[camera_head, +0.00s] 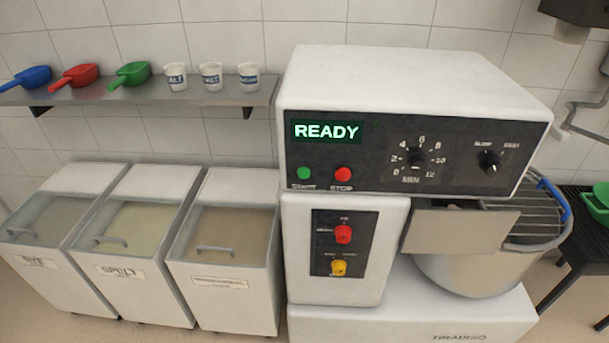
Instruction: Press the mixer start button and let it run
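The white mixer (400,85) stands in the middle and right of the head view. Its dark front panel carries a lit display (327,132) that reads READY in green. Below the display are the green start button (304,173) and the red stop button (343,174). A timer dial (416,160) and a speed knob (489,161) sit to their right. A lower panel has a red knob (343,234) and a yellow knob (339,267). The steel bowl (470,270) is at the right, under a wire guard (535,215). Neither of my grippers shows.
Three lidded flour bins (232,300) stand on the left. A wall shelf (150,96) above them holds blue, red and green scoops and three labelled cups. A dark rack (585,240) with a green item stands at the far right. The space before the button panel looks clear.

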